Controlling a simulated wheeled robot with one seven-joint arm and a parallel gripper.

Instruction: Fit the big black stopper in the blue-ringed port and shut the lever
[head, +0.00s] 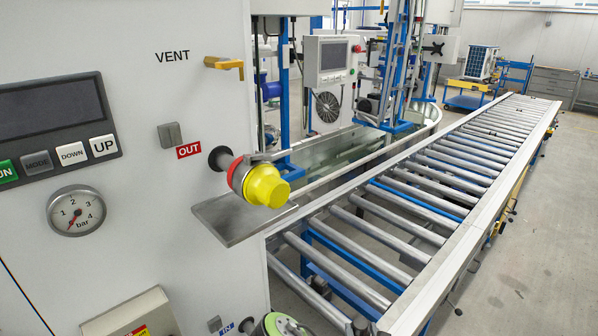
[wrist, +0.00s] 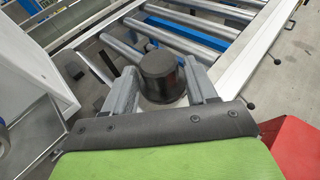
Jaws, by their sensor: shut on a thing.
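My gripper (wrist: 160,92) is shut on the big black stopper (wrist: 160,72) in the wrist view, with a grey finger on each side of it. The stopper is held above the floor beside the roller conveyor, apart from any port. In the head view, a green part of my arm shows at the bottom edge, and the stopper is out of sight there. A blue IN label (head: 227,329) sits at the bottom of the white panel. A dark stub (head: 246,325) beside it is mostly cut off. The blue ring and its lever cannot be made out.
Above, the red-ringed OUT port (head: 237,174) holds a yellow stopper (head: 266,187). A grey metal shelf (head: 240,219) juts out under it. The roller conveyor (head: 400,205) runs along the right. A pressure gauge (head: 76,211) and a yellow VENT handle (head: 225,65) are on the panel.

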